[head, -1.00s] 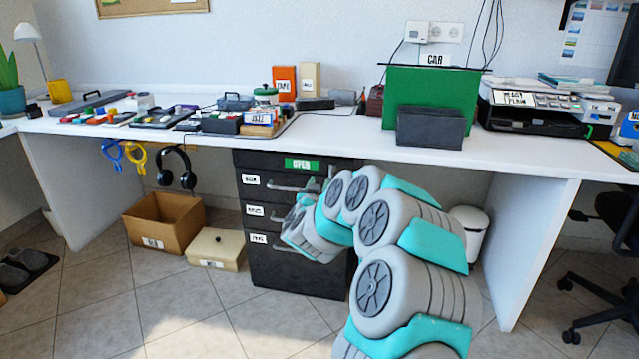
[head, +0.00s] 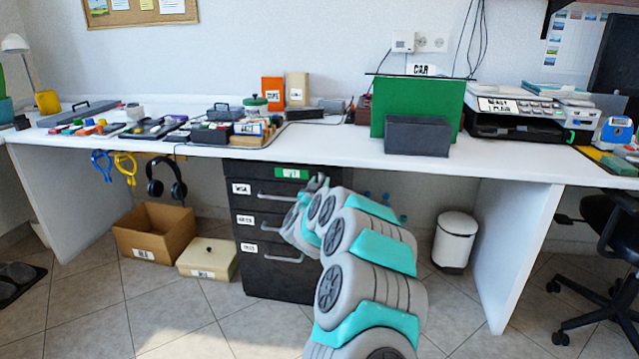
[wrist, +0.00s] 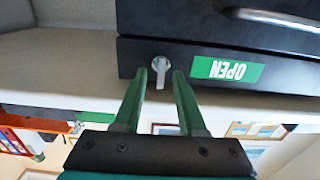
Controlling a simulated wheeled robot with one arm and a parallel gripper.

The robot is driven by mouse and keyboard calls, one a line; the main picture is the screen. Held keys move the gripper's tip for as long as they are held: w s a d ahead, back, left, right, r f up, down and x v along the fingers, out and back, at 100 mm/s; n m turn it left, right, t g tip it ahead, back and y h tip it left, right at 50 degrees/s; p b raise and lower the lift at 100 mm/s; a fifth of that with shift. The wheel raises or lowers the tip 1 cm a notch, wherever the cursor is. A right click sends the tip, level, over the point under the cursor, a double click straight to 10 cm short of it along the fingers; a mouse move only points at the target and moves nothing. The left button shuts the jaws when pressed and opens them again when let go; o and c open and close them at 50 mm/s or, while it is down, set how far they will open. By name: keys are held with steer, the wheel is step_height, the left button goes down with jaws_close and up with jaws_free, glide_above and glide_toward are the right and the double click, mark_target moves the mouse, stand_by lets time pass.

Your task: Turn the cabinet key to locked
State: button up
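The black drawer cabinet (head: 272,272) stands under the desk in the head view. A green label reading OPEN (head: 291,174) is on its top front strip, and the label also shows upside down in the wrist view (wrist: 228,69). In the wrist view the silver key (wrist: 161,75) sits in its lock beside that label, its bow pointing straight down in the picture. My gripper (wrist: 162,82) is open, with its green fingers on either side of the key. I cannot tell whether they touch it. In the head view my arm hides the key and most of my gripper (head: 322,181).
The white desktop (head: 330,143) overhangs the cabinet closely. A cardboard box (head: 155,238) and a cream box (head: 208,262) stand on the floor left of the cabinet. A white bin (head: 454,242) stands to the right. The floor in front is clear.

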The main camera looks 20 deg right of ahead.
steer(key=shift+w, duration=0.15)
steer(key=shift+c, duration=0.2)
jaws_close()
stand_by(0.4)
